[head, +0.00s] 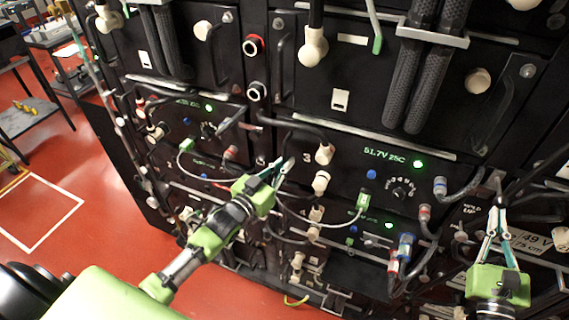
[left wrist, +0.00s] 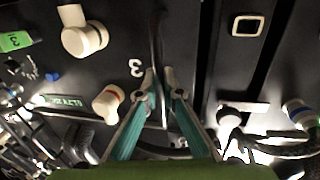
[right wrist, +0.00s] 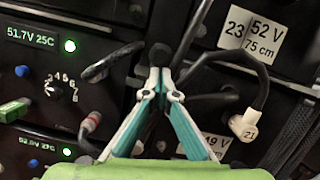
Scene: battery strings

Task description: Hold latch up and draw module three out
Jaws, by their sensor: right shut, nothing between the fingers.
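Module three (head: 340,180) is a black rack unit with a white 3, a green 51.7V 25C display and a dial. Its black upright handle (left wrist: 157,45) passes between the fingers of my left gripper (left wrist: 160,78); whether they press on it I cannot tell. The left gripper (head: 281,166) also shows in the head view. My right gripper (head: 497,215) is shut and empty near a HOLD UP label (head: 472,210). In the right wrist view a dark rounded knob (right wrist: 159,53), possibly the latch, is at its fingertips; contact is unclear.
Cream connectors (head: 324,153) and a looped cable with a green plug (head: 362,202) cross the module fronts. Black and grey cables (head: 462,186) hang between the module and my right gripper. Similar modules stand above, below and left. Red floor (head: 60,170) is open at left.

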